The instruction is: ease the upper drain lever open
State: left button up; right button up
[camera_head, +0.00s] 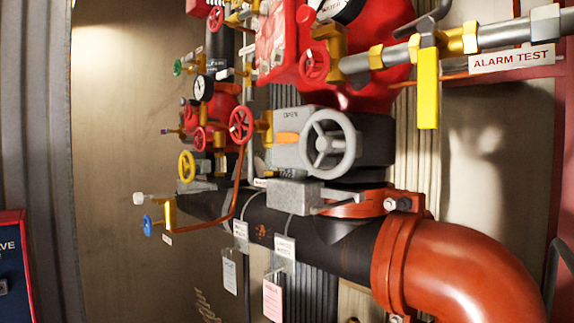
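No legible label in the camera_head view reads "drain", so I cannot tell for sure which part is the upper drain lever. The clearest lever is a yellow handle (428,90) hanging straight down from a brass-fitted grey pipe (480,40) at the upper right, near a white "ALARM TEST" tag (511,58). Smaller brass valves (238,15) and fittings crowd the upper middle, too small to make out well. Neither of my grippers is in view.
A grey handwheel (329,145) on a box marked "OPEN" sits in the middle. Red handwheels (241,125), a yellow one (187,166) and a blue one (147,225) stick out left. A thick orange elbow pipe (465,270) fills the lower right. Tags (273,300) hang below the black pipe.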

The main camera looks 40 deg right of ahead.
aim_at(225, 74)
jog(key=z, duration=0.8)
jog(key=k, duration=1.05)
jog(key=z, duration=0.4)
jog(key=i, duration=0.5)
jog(key=z, duration=0.1)
jog(key=k, duration=0.55)
jog(key=u, duration=0.3)
jog(key=i, duration=1)
jog(key=u, duration=0.2)
jog(key=k, duration=1.3)
jog(key=z, duration=0.1)
jog(key=i, duration=0.85)
jog(key=z, duration=0.45)
